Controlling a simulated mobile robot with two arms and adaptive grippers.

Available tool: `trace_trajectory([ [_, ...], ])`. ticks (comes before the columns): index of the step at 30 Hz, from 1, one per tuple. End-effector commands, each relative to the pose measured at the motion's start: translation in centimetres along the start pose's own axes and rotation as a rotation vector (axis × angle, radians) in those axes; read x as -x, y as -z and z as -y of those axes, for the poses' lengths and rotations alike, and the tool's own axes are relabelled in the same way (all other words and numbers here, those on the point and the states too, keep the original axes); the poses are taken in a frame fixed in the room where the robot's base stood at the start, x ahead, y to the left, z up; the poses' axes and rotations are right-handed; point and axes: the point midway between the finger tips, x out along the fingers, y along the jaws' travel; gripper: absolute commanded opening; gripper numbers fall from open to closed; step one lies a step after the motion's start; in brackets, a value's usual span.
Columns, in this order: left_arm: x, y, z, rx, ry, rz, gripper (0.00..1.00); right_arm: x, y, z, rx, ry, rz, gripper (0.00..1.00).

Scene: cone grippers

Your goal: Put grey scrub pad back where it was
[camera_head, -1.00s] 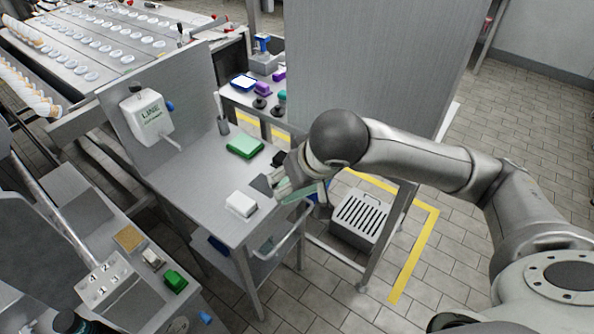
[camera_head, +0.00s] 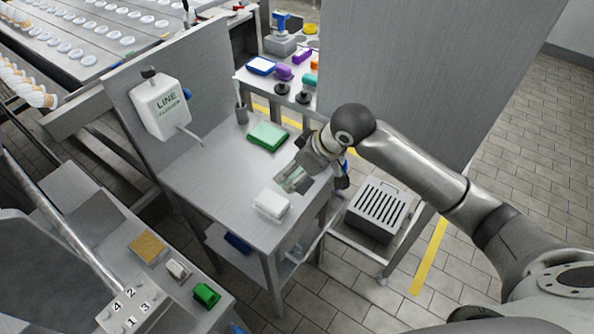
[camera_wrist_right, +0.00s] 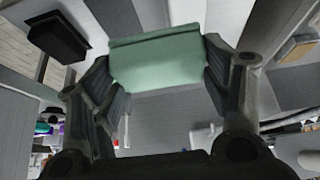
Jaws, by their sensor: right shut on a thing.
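My right gripper (camera_head: 296,178) is shut on a pale grey-green pad (camera_wrist_right: 157,60), which sits between both fingers in the right wrist view. In the head view the gripper is over the right part of the steel table (camera_head: 215,185), and the pad (camera_head: 291,181) is partly hidden by the fingers. I cannot tell whether the pad touches the table top. No plainly grey pad shows apart from this one. A white block (camera_head: 271,205) lies just in front of the gripper, and a green pad (camera_head: 267,135) lies behind it. My left gripper is not in view.
A white wall dispenser (camera_head: 160,105) and a grey cup with a brush (camera_head: 241,113) stand at the table's back. A slotted grey box (camera_head: 377,208) is to the right below. A lower left bench holds a tan sponge (camera_head: 148,246) and green block (camera_head: 206,295). The table's middle is clear.

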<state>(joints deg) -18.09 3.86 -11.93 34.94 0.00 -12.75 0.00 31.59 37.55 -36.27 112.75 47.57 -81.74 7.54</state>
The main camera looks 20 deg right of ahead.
Motion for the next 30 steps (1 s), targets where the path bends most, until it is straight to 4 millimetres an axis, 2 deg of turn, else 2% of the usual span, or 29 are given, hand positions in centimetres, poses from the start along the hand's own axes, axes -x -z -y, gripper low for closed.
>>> trace_trajectory([
  [3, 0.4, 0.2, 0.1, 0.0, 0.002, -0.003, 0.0, -1.4, 0.6, -2.1, -0.004, -0.001, 0.002, 0.52],
  [6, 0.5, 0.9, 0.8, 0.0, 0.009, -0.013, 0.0, -3.6, 0.2, -3.3, -0.004, 0.001, 0.004, 0.52],
  [12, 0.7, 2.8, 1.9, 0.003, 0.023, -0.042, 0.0, -6.3, -0.1, -5.1, -0.003, 0.0, 0.001, 0.52],
  [20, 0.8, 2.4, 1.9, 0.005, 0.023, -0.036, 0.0, -7.9, -0.3, -6.1, -0.001, 0.0, 0.0, 0.52],
  [25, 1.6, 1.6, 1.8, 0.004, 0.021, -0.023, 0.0, -9.8, -1.6, -6.1, 0.0, 0.0, 0.003, 0.52],
  [30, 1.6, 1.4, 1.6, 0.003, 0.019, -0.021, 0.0, -10.4, -1.8, -6.1, 0.001, -0.002, -0.001, 0.52],
])
